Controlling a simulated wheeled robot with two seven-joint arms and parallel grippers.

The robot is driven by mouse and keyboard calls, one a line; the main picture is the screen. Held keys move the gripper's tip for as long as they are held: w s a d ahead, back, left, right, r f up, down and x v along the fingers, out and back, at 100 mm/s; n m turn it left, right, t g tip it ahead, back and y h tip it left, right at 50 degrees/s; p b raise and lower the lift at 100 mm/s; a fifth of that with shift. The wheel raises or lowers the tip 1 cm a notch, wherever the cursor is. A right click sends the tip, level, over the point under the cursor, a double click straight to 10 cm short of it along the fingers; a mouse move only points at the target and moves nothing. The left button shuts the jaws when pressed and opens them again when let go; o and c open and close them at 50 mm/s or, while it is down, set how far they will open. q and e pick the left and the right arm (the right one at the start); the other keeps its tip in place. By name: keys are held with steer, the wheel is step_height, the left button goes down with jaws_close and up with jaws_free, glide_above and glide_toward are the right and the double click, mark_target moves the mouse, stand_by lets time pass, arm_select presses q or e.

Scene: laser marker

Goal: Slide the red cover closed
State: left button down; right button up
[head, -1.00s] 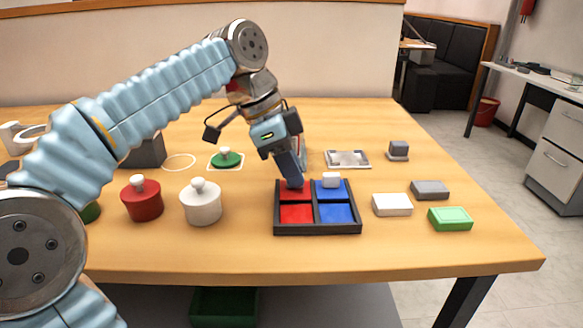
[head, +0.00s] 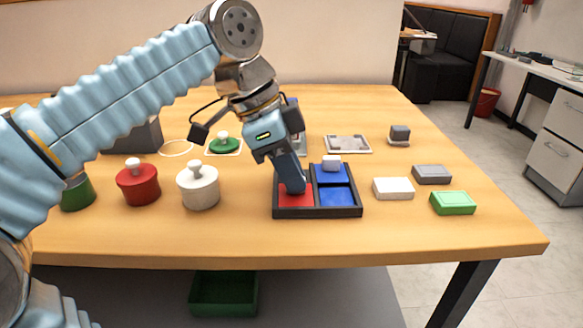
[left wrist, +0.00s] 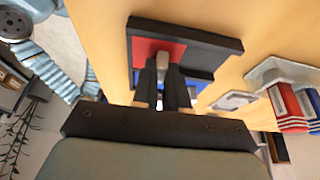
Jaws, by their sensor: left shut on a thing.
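A dark tray (head: 320,213) stands near the table's front with a red side and a blue side. The red cover (head: 298,200) is in the left column, with my left gripper (head: 292,186) over it. In the left wrist view the red cover (left wrist: 145,47) shows beside a light knob (left wrist: 162,59). The left gripper's fingers (left wrist: 162,77) are shut on that knob. In the head view the gripper hides the knob and part of the left column. The blue cover (head: 335,175) with a white knob (head: 331,161) is at the back of the right column.
A white lidded pot (head: 198,187) and a red lidded pot (head: 138,185) stand left of the tray. A white block (head: 393,189), a grey block (head: 432,174) and a green block (head: 453,203) lie to the right. Bare table lies before the tray.

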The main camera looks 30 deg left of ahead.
arm_select(q)
steer(key=c, duration=1.1)
jaws_free()
steer(key=shift+s+d, duration=0.1)
steer(key=shift+s, duration=0.05)
steer(key=shift+c, duration=0.2)
steer(key=shift+r, duration=0.1)
steer(key=p+v, duration=0.3)
steer(key=v, duration=1)
steer(key=shift+r, duration=0.3)
steer(key=shift+s, duration=0.1)
